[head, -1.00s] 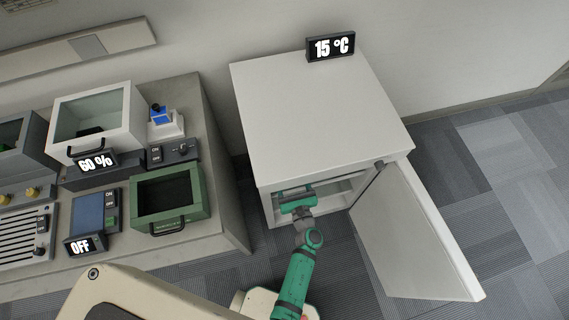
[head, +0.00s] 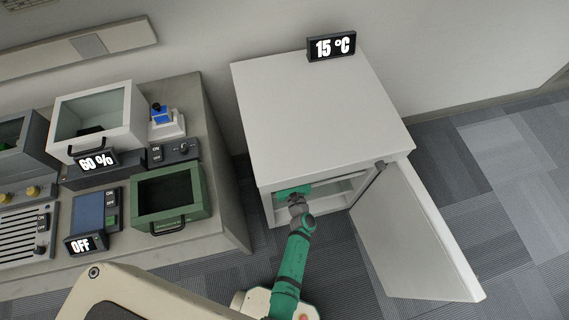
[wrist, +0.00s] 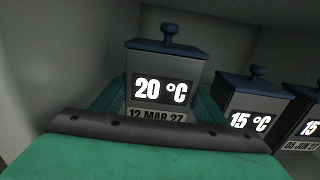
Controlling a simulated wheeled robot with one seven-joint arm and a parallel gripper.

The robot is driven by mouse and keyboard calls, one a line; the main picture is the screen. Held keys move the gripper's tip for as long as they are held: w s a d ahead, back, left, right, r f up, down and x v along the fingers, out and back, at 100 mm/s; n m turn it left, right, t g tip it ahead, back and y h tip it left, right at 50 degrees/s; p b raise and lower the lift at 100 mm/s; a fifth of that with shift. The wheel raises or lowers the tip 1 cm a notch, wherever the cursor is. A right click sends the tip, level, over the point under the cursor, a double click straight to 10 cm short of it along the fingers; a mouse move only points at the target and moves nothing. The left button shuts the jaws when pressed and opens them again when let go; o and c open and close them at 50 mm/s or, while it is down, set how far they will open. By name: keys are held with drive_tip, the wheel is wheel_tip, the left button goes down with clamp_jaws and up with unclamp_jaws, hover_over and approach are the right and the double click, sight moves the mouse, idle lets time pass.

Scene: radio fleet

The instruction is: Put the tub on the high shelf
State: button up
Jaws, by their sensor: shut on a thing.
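My gripper (head: 292,190) reaches into the open white cabinet (head: 315,115), and its tip is partly hidden under the cabinet's top. In the wrist view my gripper (wrist: 155,102) has its green fingers on both sides of a grey tub (wrist: 162,72) and is shut on it. This tub has a blue lid with a knob, reads 20 °C and 12 MAR 27, and looks upright. To its right stand another blue-lidded tub (wrist: 246,102) reading 15 °C and a third tub (wrist: 304,118) dated 05 JUN 27, cut off by the picture edge. I cannot tell which shelf they are on.
The cabinet door (head: 412,235) stands wide open to the right. A 15 °C display (head: 331,47) sits on the cabinet top. A bench (head: 222,215) with a green box (head: 170,197), a white glass-topped box (head: 97,117) and switches stands to the left.

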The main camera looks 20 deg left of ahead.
wheel_tip(320, 180, down, 2)
drive_tip(key=shift+w+a+f, duration=0.1)
drive_tip(key=shift+w+f, duration=0.05)
drive_tip(key=shift+f, duration=0.15)
drive_tip(key=shift+f, duration=0.1)
drive_tip(key=o, duration=1.3)
drive_tip(key=shift+f, duration=0.1)
drive_tip(key=shift+a, duration=0.1)
